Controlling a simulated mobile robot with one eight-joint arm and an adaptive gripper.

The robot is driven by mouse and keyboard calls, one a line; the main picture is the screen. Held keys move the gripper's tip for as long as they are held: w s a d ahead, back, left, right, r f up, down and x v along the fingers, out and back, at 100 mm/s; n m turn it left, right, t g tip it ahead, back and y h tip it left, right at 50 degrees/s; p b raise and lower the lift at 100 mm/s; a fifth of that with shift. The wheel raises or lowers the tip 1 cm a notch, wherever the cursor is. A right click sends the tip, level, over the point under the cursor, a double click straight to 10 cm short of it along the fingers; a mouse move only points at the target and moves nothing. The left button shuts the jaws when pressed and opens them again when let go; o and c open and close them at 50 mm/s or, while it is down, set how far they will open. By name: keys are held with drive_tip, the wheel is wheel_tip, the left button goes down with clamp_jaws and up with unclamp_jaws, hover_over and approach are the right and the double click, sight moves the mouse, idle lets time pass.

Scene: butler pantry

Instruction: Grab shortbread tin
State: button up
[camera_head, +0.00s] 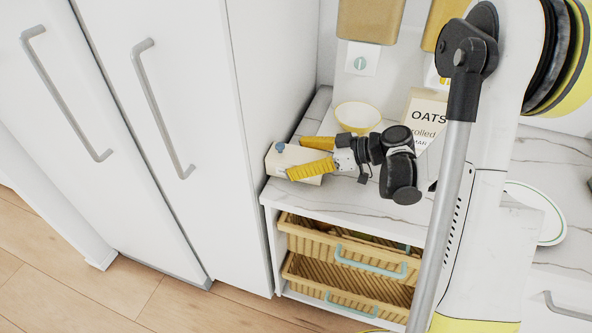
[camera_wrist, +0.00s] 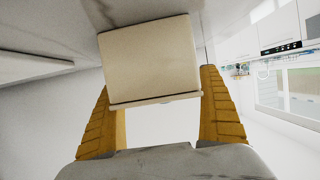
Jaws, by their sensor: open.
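A cream, box-shaped container (camera_head: 283,160) with a blue round mark sits at the left end of the marble counter. It appears to be the shortbread tin, but no label is readable. In the wrist view the tin (camera_wrist: 150,60) is a plain beige block with a lip along its near edge. My gripper (camera_head: 297,158) has yellow ribbed fingers, open, one on each side of the tin. In the wrist view my gripper (camera_wrist: 157,80) shows a narrow gap at the right finger; contact cannot be told. The fingers hide part of the tin in the head view.
A cream bowl (camera_head: 358,116) and an oats box (camera_head: 424,112) stand behind my wrist. A white plate (camera_head: 548,218) lies to the right. Wicker baskets (camera_head: 300,240) sit under the counter. A tall white cabinet (camera_head: 262,100) closes off the left side.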

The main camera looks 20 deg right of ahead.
drive_tip(key=shift+w+a+f, duration=0.1)
drive_tip(key=shift+w+a, duration=0.05)
drive_tip(key=shift+a, duration=0.1)
drive_tip(key=c, duration=1.4)
